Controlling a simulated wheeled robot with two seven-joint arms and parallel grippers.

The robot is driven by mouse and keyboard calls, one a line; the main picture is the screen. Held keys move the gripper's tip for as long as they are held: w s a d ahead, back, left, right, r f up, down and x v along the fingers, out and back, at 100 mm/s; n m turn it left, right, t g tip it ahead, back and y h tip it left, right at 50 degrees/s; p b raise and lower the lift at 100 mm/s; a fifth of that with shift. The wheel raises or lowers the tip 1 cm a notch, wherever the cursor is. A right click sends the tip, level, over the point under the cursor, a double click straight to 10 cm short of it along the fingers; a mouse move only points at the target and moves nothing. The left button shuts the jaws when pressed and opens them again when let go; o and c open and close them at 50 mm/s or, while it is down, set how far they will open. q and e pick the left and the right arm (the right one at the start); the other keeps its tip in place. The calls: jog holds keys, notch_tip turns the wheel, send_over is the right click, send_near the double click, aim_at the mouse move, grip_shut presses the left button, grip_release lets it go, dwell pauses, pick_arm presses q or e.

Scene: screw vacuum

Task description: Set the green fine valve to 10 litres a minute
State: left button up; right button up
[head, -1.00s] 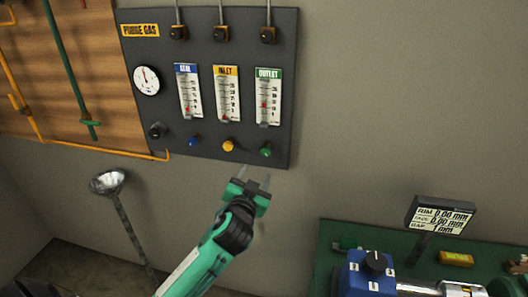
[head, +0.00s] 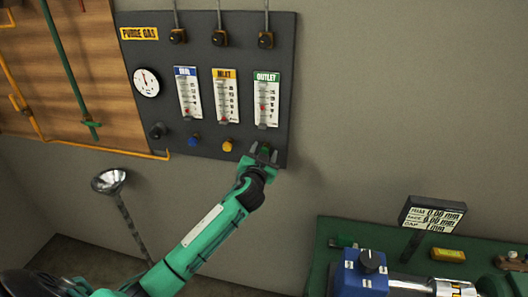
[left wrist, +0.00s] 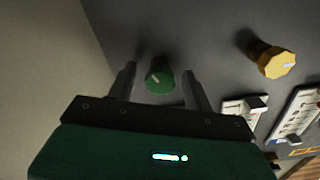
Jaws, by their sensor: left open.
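The green fine valve knob (left wrist: 159,79) is on the dark purge gas panel (head: 212,60), below the green-labelled outlet flowmeter (head: 267,99). A red float shows low to middle in that flowmeter; its exact reading is too small to tell. My left gripper (head: 265,152) is at the panel's lower right, in front of the green knob. In the left wrist view its two fingers (left wrist: 160,88) are open, one on each side of the green knob, with gaps visible. My right gripper is not in view.
The yellow knob (head: 227,146) and blue knob (head: 194,140) sit to the left of the green one. A round gauge (head: 146,82) is on the panel's left. A green bench (head: 322,246) with a blue device (head: 362,275) and display (head: 432,215) stands at lower right.

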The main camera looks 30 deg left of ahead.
pick_arm(q)
jog(key=shift+c, duration=0.2)
jog(key=c, duration=0.9)
jog(key=shift+m, duration=0.5)
jog(key=shift+c, duration=0.2)
jog(key=shift+m, duration=1.5)
jog(key=o, duration=1)
